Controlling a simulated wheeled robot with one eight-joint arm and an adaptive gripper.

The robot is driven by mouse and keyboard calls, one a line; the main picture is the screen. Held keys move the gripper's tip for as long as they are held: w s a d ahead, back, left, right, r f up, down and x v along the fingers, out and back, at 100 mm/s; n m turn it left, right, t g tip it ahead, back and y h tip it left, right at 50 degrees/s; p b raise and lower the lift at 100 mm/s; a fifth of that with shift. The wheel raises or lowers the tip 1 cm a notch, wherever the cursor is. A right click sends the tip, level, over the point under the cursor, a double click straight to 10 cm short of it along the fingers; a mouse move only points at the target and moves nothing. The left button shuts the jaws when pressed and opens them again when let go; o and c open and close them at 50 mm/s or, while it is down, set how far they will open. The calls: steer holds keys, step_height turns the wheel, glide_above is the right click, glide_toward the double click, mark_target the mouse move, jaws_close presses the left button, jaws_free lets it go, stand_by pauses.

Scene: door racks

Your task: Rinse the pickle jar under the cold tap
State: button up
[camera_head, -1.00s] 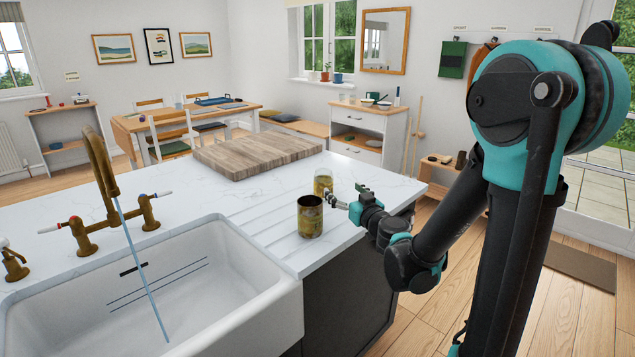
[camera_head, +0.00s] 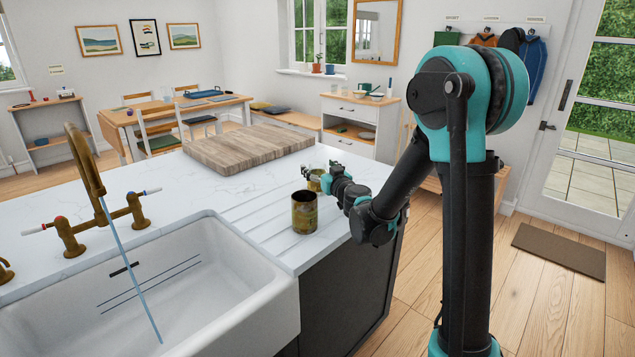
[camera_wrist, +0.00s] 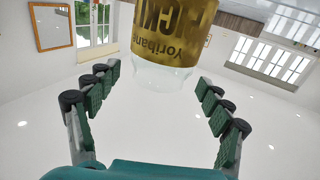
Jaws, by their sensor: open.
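The pickle jar (camera_head: 315,181) stands on the counter behind a brown-gold can (camera_head: 304,213), which partly hides it. In the wrist view the jar (camera_wrist: 172,35) shows a gold label reading "PICK…" and "Yoribane", with clear glass at one end. My gripper (camera_head: 320,172) is at the jar, its open fingers on either side in the wrist view (camera_wrist: 158,78); contact cannot be told. The brass tap (camera_head: 88,165) stands behind the sink, with a thin blue stream (camera_head: 132,270) falling into it. Its right handle (camera_head: 140,204) has a blue mark, its left handle (camera_head: 62,228) a red one.
The white sink (camera_head: 240,295) is left of the can, with a grooved draining area (camera_head: 255,220) between. A wooden board (camera_head: 248,147) lies at the counter's back. Open floor (camera_head: 440,240) lies to the right.

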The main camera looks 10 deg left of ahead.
mark_target(314, 163)
steer(key=shift+x, duration=2.7)
steer(key=shift+d+f, duration=0.1)
steer(key=shift+f, duration=0.05)
jaws_close()
